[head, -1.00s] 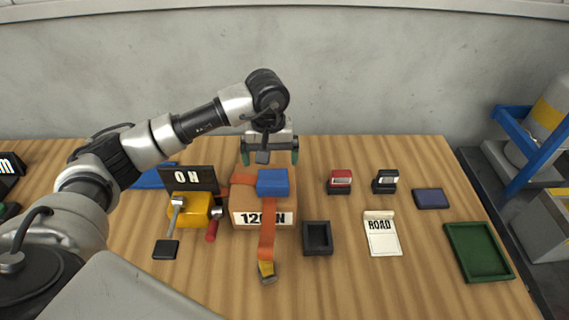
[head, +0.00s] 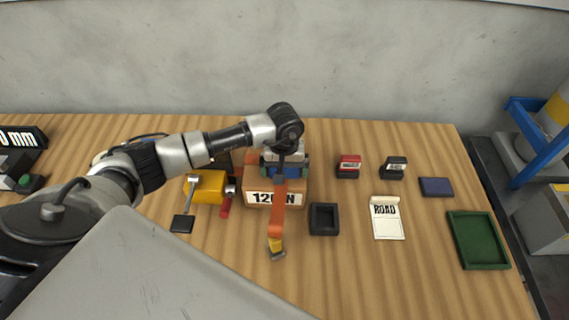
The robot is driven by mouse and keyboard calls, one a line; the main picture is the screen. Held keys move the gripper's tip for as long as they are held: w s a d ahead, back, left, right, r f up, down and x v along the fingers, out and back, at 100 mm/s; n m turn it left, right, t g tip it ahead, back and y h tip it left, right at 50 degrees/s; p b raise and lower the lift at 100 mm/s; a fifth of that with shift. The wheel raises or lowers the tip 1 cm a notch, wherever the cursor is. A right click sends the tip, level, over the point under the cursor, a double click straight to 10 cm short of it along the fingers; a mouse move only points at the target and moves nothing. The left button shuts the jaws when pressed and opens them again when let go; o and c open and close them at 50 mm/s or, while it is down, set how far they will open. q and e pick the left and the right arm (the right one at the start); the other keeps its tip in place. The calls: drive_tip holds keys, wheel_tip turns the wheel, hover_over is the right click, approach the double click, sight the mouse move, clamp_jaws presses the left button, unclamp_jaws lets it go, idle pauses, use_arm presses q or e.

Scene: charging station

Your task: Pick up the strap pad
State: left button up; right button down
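A blue block (head: 291,171), which I take to be the strap pad, sits on top of a brown box (head: 250,184) labelled "120 N". An orange strap (head: 279,212) hangs over the box's front and ends in a metal hook (head: 277,252) on the table. My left gripper (head: 284,170) points down at the block, with a teal finger at its left and right sides. The wrist hides much of the block. I cannot tell whether the fingers touch or grip it. My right gripper is not in view.
A yellow device (head: 207,186) with a red handle stands close left of the box. A black tray (head: 323,219), a red stamp (head: 348,166), a black stamp (head: 394,167), a "ROAD" pad (head: 388,220), a navy pad (head: 436,187) and a green tray (head: 456,240) lie to the right.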

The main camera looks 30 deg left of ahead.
use_arm(q)
drive_tip(key=c, duration=0.7)
drive_tip(key=shift+r, duration=0.15)
